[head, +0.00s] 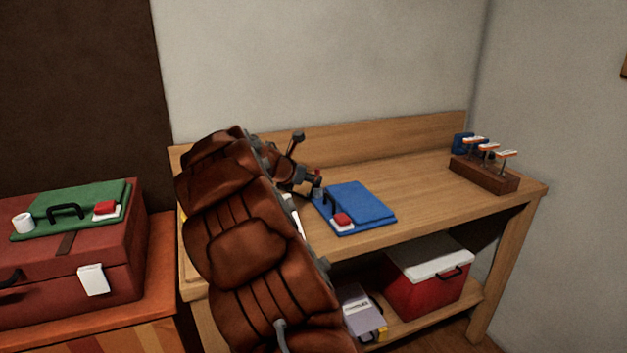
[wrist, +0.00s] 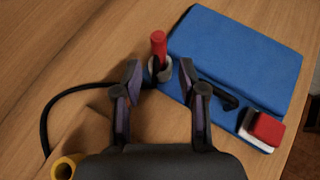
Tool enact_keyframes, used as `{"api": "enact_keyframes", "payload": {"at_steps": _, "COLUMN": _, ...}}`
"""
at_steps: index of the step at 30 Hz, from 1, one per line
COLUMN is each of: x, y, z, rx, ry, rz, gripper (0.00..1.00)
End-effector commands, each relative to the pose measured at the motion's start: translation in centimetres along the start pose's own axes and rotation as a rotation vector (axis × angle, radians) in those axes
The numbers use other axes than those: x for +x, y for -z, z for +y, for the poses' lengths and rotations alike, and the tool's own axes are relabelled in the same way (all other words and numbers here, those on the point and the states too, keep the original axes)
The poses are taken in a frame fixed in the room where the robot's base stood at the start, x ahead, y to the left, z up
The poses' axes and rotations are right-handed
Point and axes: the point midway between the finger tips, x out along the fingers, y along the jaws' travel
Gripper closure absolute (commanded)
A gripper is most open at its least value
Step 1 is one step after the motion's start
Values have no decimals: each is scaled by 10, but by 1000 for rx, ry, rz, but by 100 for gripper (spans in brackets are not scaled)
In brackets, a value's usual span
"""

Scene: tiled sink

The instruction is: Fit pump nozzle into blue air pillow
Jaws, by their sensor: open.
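The blue air pillow (head: 362,205) lies flat on the wooden bench; it fills the upper right of the wrist view (wrist: 240,48). A short pale valve (wrist: 164,70) sits at its left corner. The red pump nozzle (wrist: 158,44) stands nearly upright at this valve; how deep it sits in it, I cannot tell. A black hose (wrist: 60,98) curves in from the left; its end is hidden behind a finger. My gripper (wrist: 160,72) is open, its fingers on either side of the nozzle's lower end. In the head view my gripper (head: 307,182) is at the pillow's left edge.
A red cap on a white base (wrist: 265,130) and a black handle (wrist: 215,93) are on the pillow. A yellow ring (wrist: 65,167) is at lower left. A rack (head: 484,175) stands at the bench's right end; a green pillow (head: 80,200) lies on the red case (head: 70,265).

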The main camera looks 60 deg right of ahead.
Motion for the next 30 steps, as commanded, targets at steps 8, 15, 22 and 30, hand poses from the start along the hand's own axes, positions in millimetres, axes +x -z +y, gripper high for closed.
{"api": "enact_keyframes", "payload": {"at_steps": 8, "x": -54, "y": 0, "z": 1, "rx": -1, "ry": -5, "rz": -1, "gripper": 59}}
{"api": "enact_keyframes", "payload": {"at_steps": 15, "x": -77, "y": 1, "z": 1, "rx": -3, "ry": -1, "rz": 1, "gripper": 59}}
{"api": "enact_keyframes", "payload": {"at_steps": 22, "x": -81, "y": 1, "z": 0, "rx": -2, "ry": -1, "rz": 2, "gripper": 59}}
{"api": "enact_keyframes", "payload": {"at_steps": 30, "x": -81, "y": 1, "z": 0, "rx": -2, "ry": -1, "rz": 1, "gripper": 59}}
